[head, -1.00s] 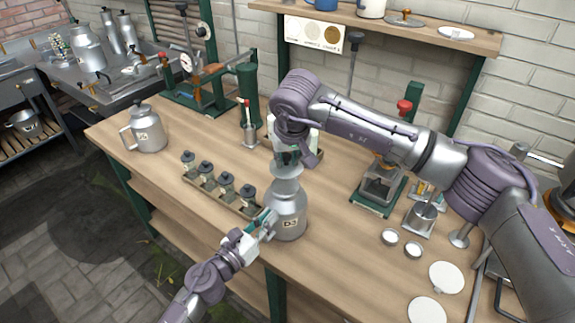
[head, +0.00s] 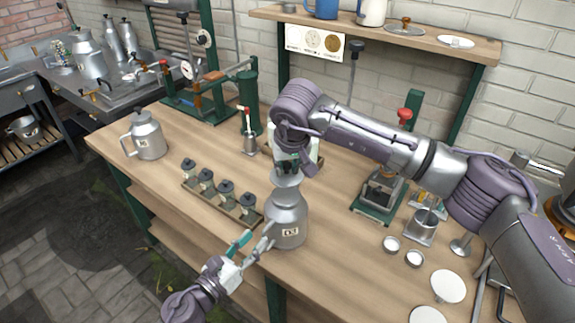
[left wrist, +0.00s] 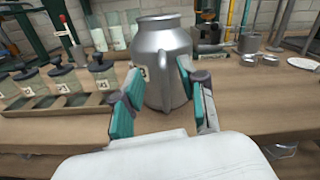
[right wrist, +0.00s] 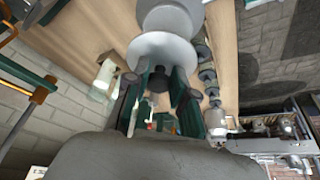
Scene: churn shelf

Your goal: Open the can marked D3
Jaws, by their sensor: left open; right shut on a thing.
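The can marked D3 (head: 288,222) is a grey metal can standing upright on the bench. In the left wrist view the can (left wrist: 165,65) shows a bare rim with no lid on it. Its handle faces my left gripper. A round grey lid (head: 284,179) is above the can's mouth; it also shows in the right wrist view (right wrist: 160,50). My right gripper (head: 287,163) points down and is shut on the lid's dark knob. My left gripper (head: 255,246) is open and empty in front of the can, its fingers apart either side of the handle in the picture.
A rack of small dark-lidded jars (head: 220,203) stands close left of the can. A jug-like can (head: 148,136) is at the bench's left. Small round tins (head: 391,244) and white discs (head: 448,286) lie to the right. A green press (head: 380,190) stands behind them.

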